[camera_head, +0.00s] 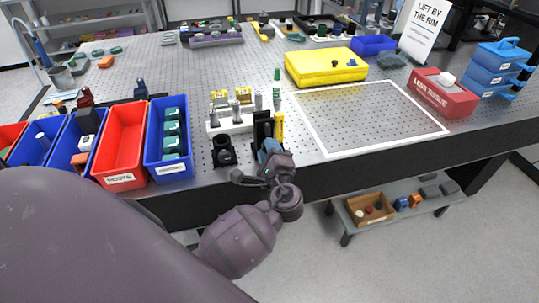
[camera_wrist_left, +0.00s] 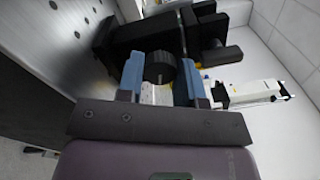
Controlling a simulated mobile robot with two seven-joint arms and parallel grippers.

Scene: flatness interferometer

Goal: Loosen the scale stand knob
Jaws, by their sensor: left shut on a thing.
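The scale stand (camera_head: 262,124) is a black upright at the front edge of the table, with a yellow scale (camera_head: 279,126) beside it. My left gripper (camera_head: 269,147) reaches up to its near side from the front. In the left wrist view the black stand (camera_wrist_left: 150,32) lies across the top. A round black knob (camera_wrist_left: 160,67) sits between the two blue fingers of my left gripper (camera_wrist_left: 161,82), which are shut on it. In the head view the knob is hidden by the gripper. My right gripper is not in view.
A black round holder (camera_head: 223,152) stands just left of the stand. Red and blue bins, including a red one (camera_head: 123,140), line the front left edge. A white-framed area (camera_head: 365,115) to the right is clear. A yellow case (camera_head: 326,67) lies behind it.

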